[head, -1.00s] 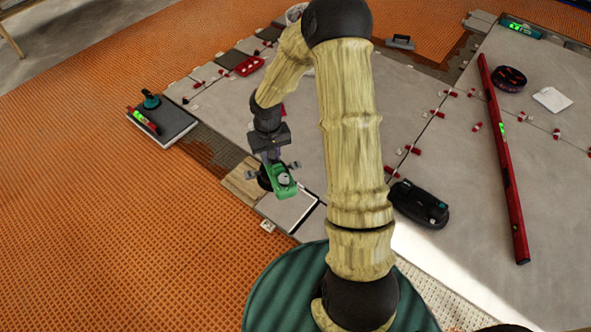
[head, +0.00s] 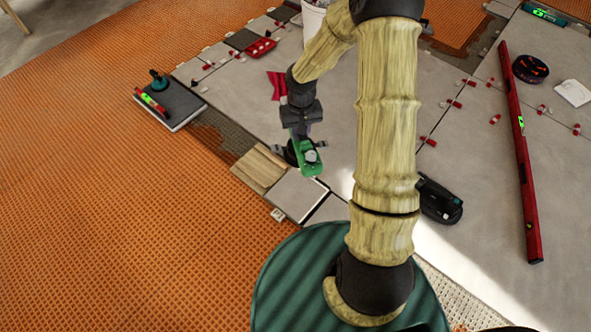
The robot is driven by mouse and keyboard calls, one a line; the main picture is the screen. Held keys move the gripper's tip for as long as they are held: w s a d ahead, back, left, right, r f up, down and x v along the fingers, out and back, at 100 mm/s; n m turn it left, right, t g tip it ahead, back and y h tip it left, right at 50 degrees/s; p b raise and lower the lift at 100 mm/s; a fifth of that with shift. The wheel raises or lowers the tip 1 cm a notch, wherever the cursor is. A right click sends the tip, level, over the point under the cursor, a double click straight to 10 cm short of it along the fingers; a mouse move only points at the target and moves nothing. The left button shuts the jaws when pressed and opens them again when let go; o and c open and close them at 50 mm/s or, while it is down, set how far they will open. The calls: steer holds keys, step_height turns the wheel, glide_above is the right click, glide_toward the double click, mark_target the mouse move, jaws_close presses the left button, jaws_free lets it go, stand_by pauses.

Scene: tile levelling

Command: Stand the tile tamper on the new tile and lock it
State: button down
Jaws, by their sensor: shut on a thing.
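The tile tamper (head: 309,164) has a green body and a dark round base, partly hidden behind the body. My gripper (head: 303,138) is shut on it from above. In the picture it lies by the far right edge of a small light grey tile (head: 296,195); I cannot tell whether its base touches the surface or hangs above it. The tile lies flat and its surface is mostly bare. I cannot see the state of the tamper's lock.
A wooden board (head: 262,168) lies beside the tile. A tile stack (head: 183,107) with a teal suction cup and small red level is at left. A white bucket (head: 314,22) stands behind my arm. A black tool (head: 438,200) and long red level (head: 521,160) lie right.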

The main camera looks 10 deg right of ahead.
steer(key=w+f+n+b, duration=0.2)
steer(key=f+b, duration=0.4)
steer(key=f, duration=0.8)
steer(key=w+f+n+b, duration=0.2)
steer(key=f+n+b, duration=0.3)
steer(key=f, duration=0.9)
steer(key=shift+w+a+f+b, duration=0.15)
steer(key=shift+w+f+b, duration=0.2)
steer(key=shift+b, duration=0.6)
steer(key=shift+f, duration=0.15)
step_height(320, 180, down, 6)
steer(key=b, duration=0.6)
steer(key=shift+s, duration=0.15)
steer(key=shift+f, duration=0.1)
steer(key=shift+f, duration=0.8)
